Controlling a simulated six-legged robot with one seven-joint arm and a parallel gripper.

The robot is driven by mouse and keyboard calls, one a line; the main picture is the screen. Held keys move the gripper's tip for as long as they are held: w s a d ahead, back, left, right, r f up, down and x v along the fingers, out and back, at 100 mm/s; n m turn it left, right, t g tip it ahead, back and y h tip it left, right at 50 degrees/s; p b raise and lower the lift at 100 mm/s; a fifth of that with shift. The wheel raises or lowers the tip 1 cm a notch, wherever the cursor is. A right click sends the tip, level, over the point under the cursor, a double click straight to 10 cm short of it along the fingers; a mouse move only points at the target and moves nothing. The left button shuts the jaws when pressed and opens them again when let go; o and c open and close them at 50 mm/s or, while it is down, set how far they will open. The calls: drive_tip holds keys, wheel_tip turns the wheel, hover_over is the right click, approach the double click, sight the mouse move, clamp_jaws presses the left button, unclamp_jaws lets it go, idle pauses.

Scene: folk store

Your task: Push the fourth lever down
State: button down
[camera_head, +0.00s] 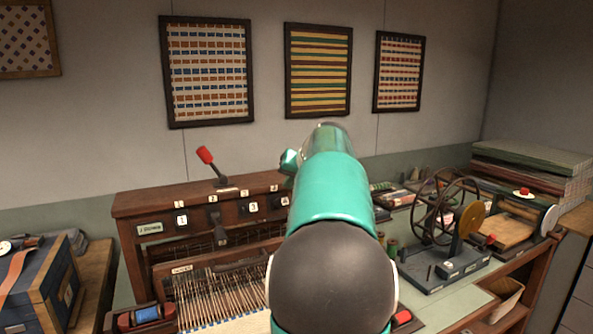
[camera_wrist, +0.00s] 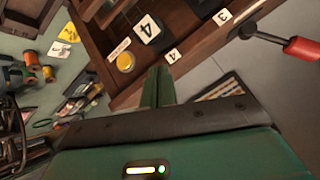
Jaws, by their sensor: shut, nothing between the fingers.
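The wooden lever cabinet (camera_head: 150,205) stands left of my arm in the head view, with number cards on its front and small numbers along its top edge. A lever with a red handle (camera_head: 206,155) sticks up from its top, near the numbers 2 and 3; a red-handled lever also shows in the wrist view (camera_wrist: 300,48). The number 4 card (camera_wrist: 149,28) and a small 4 label (camera_wrist: 172,56) are just beyond my gripper (camera_wrist: 155,88), whose green fingers are shut and empty. I cannot make out a fourth lever; my arm and fingers may hide it.
A round yellow knob (camera_wrist: 125,62) sits on the cabinet beside the 4 card. A spoked wheel device (camera_head: 445,225) and spools crowd the bench to the right. A blue box (camera_head: 38,285) stands at the left. Framed textiles hang on the wall.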

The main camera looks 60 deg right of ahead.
drive_tip(key=shift+s+a+f, duration=0.15)
drive_tip(key=shift+a+f, duration=0.5)
drive_tip(key=shift+f, duration=0.1)
drive_tip(key=shift+d, duration=0.15)
drive_tip(key=shift+f, duration=0.1)
